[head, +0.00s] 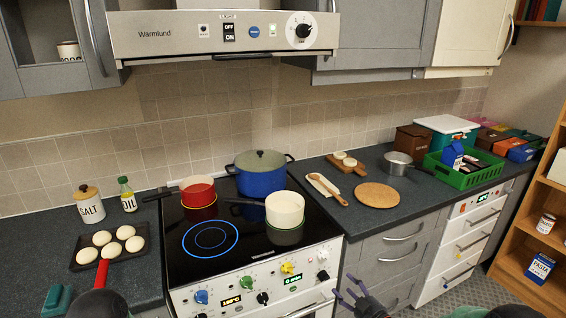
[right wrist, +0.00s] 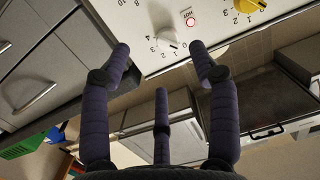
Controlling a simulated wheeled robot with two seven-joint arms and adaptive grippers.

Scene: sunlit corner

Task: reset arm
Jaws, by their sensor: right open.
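My right gripper (head: 350,291) is low in the head view, in front of the stove's right front corner and the grey drawers. Its purple fingers also show in the right wrist view (right wrist: 160,62), spread wide with nothing held between them. Beyond the fingertips is the stove's control panel (right wrist: 215,18), with a white knob (right wrist: 168,42) seen between two of them. The same panel shows in the head view (head: 215,296), left of the gripper.
On the hob (head: 165,240) stand a red pot (head: 197,191), a blue lidded pot (head: 262,181) and a cream pot (head: 285,209). A round board (head: 377,195) and a green crate (head: 463,177) are on the right counter. A wooden shelf (head: 550,200) stands far right.

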